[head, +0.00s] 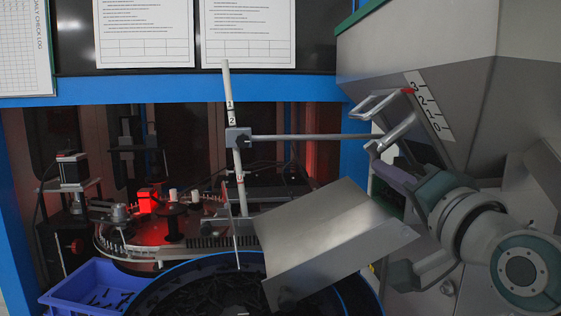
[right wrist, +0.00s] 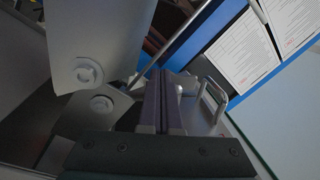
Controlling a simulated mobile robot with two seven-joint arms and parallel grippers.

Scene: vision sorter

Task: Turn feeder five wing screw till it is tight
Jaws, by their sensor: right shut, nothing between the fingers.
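No wing screw can be made out for certain. Two round fasteners (right wrist: 88,72) show on bent metal plates in the right wrist view. My right gripper (head: 374,152) is shut and empty, in front of the steel hopper (head: 430,75), near the right end of a horizontal rod (head: 310,137). In the right wrist view its dark fingers (right wrist: 161,88) lie together, beside a small pale rounded end (right wrist: 179,89). My left gripper is not in view.
A metal handle (head: 378,103) stands out from the hopper close to my right gripper; a numbered strip (head: 430,108) lies beside it. A tilted metal chute (head: 340,240) hangs over a round bin of dark parts. A blue crate (head: 75,275) stands at lower left.

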